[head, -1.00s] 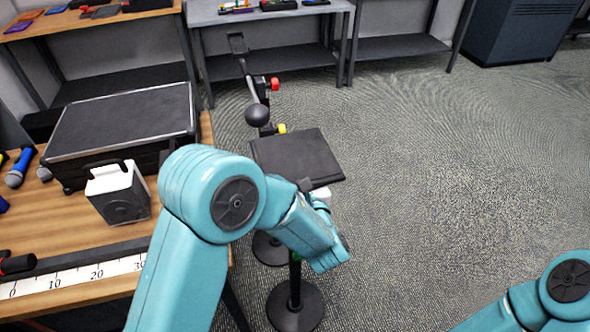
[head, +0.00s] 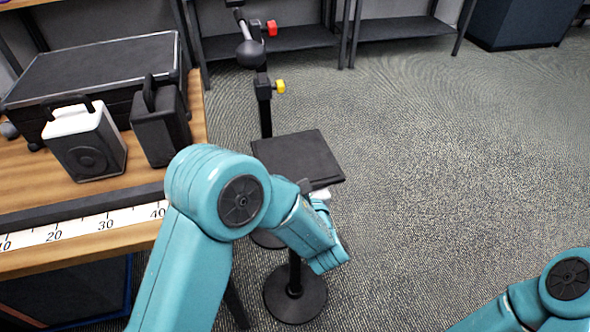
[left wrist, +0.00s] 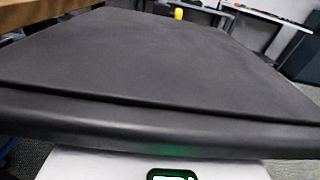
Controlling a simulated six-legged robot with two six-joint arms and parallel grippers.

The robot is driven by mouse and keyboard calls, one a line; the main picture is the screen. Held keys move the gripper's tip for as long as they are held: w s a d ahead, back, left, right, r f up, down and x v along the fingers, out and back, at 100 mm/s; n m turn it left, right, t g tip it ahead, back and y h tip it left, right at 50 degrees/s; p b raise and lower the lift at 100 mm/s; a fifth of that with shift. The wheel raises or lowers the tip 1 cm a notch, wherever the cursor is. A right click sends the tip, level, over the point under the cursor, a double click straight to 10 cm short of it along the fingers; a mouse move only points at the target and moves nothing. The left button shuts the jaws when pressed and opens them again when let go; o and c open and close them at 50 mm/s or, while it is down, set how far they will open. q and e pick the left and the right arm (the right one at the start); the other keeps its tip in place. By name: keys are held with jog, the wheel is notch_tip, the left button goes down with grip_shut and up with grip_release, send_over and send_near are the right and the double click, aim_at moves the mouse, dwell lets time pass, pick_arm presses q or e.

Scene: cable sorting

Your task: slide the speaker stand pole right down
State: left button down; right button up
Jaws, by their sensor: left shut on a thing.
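The speaker stand has a square black top plate (head: 298,158), which lies level to the right of the table. Its black pole (head: 295,268) rises from a round base (head: 294,295) on the floor. My left arm covers the pole just under the plate. My left gripper (head: 320,194) is under the plate's near edge, mostly hidden behind my arm, and shut on the pole there. The fingers do not show. In the left wrist view the plate (left wrist: 150,65) fills the picture close up, with a green glow below its edge. My right gripper is out of view.
The table at left holds a white speaker (head: 85,142), a black speaker (head: 160,125), a black case (head: 95,70) and a ruler (head: 85,225). Behind the plate stand poles with a yellow knob (head: 280,87) and a red knob (head: 271,28). The floor at right is clear.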

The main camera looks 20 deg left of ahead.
pick_arm(q)
jog(key=shift+f, duration=0.45)
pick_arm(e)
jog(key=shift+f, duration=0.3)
pick_arm(q)
jog(key=c, duration=1)
grip_release()
jog(key=shift+c, duration=0.2)
jog(key=shift+o, duration=1.4)
